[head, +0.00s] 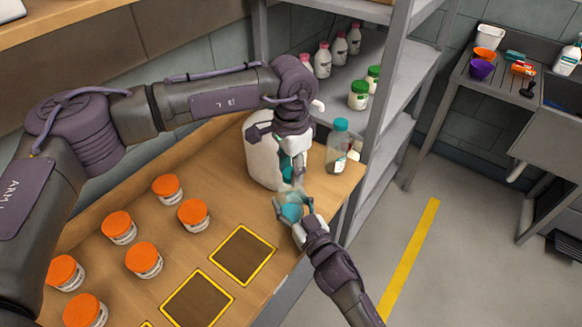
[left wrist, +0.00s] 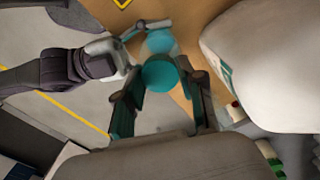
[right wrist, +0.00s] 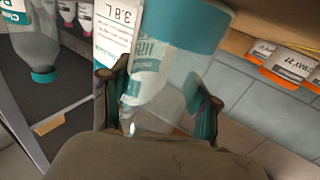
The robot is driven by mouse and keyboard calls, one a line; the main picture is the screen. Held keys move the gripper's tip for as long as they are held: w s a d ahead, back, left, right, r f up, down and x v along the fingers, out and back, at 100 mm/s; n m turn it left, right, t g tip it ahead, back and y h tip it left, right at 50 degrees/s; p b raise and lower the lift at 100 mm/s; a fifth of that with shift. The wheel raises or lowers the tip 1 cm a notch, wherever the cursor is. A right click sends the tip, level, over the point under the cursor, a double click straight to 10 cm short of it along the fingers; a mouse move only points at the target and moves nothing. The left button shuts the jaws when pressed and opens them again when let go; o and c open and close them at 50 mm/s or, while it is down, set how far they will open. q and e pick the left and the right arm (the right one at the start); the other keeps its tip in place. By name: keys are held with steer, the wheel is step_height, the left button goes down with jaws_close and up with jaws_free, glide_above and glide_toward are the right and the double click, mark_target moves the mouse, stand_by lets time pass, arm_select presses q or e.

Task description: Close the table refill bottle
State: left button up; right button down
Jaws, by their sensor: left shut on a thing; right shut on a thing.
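The refill bottle (head: 291,209) is clear, with teal liquid in its lower part. My right gripper (head: 294,213) is shut around it near the table's right edge. In the right wrist view the bottle (right wrist: 160,75) appears inverted and slightly tilted, and its clear neck looks bare. My left gripper (head: 291,172) is above the bottle, pointing down. In the left wrist view it is shut on a round teal cap (left wrist: 160,73), with the bottle (left wrist: 160,42) behind the cap. I cannot tell whether cap and neck touch.
A large white jug (head: 259,150) stands close beside my left gripper. A teal-capped bottle (head: 339,148) stands at the table's corner. Several orange-lidded jars (head: 144,260) and yellow-edged dark squares (head: 243,255) occupy the table (head: 150,210). A grey shelf (head: 365,115) is behind.

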arm_select(q)
steer(key=o, duration=0.7)
steer(key=shift+r, duration=2.3)
steer(key=shift+c, duration=0.3)
